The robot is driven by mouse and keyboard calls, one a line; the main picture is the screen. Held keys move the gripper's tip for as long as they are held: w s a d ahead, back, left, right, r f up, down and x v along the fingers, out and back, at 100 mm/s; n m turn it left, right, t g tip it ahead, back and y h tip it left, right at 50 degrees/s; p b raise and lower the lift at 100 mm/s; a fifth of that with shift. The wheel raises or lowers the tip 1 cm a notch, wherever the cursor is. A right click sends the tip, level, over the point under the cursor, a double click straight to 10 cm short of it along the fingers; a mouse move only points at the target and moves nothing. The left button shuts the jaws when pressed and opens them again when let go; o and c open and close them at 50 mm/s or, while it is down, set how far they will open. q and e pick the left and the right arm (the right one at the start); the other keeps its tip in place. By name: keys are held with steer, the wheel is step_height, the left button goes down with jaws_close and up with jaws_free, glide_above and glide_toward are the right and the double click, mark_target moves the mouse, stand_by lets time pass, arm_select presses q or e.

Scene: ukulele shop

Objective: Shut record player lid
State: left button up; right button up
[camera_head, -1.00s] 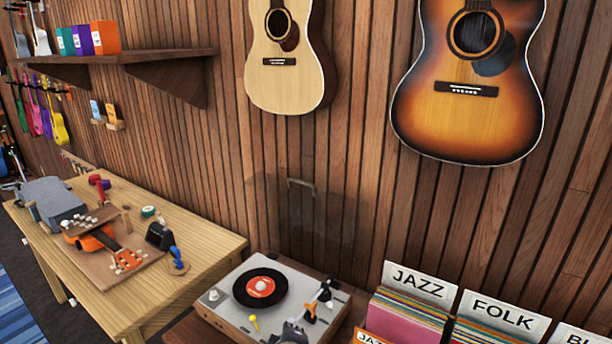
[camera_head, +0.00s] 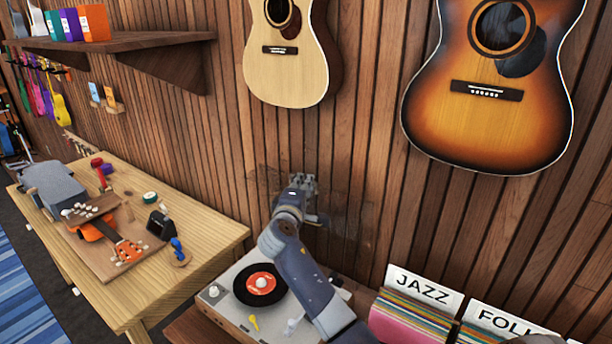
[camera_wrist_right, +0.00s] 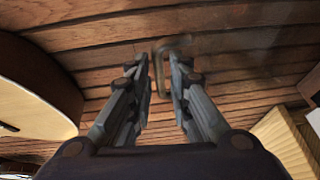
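The record player (camera_head: 225,310) stands on a low wooden surface with a black record with a red label on its platter. Its see-through, smoky lid (camera_head: 352,225) stands raised behind it, against the wood-slat wall. My right arm reaches over the player, covering part of it. My right gripper (camera_head: 304,181) is up in front of the lid. In the right wrist view its fingers (camera_wrist_right: 163,72) are apart, and the lid's handle (camera_wrist_right: 160,75) shows between or just beyond them. Contact cannot be told. My left gripper is not in view.
Record bins with JAZZ (camera_head: 422,290) and FOLK cards stand right of the player. A wooden workbench (camera_head: 205,235) with an orange ukulele and tools is at left. Two guitars (camera_head: 485,100) hang above on the wall.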

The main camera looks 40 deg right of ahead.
steer(key=x, duration=0.3)
steer(key=shift+p, duration=0.3)
steer(key=shift+d, duration=0.15)
steer(key=shift+f, duration=0.1)
jaws_close()
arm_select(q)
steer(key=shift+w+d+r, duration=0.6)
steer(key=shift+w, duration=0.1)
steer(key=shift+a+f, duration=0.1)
arm_select(e)
steer(key=shift+a+f, duration=0.1)
steer(key=shift+a, duration=0.15)
arm_select(q)
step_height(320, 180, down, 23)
steer(key=b, duration=2.3)
arm_select(e)
steer(key=s+a+f+n+t+h, duration=0.2)
steer(key=a+f, duration=0.1)
steer(key=a, duration=0.6)
steer(key=s+a+f+n+t+h, duration=0.1)
steer(key=s+a+f+t+h, duration=0.1)
steer(key=a, duration=0.7)
steer(key=shift+s+a+f+n+t, duration=0.3)
steer(key=shift+s+f+n+t, duration=0.1)
steer(key=shift+s+f+t, duration=0.25)
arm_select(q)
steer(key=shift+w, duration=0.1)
arm_select(e)
steer(key=shift+r, duration=0.15)
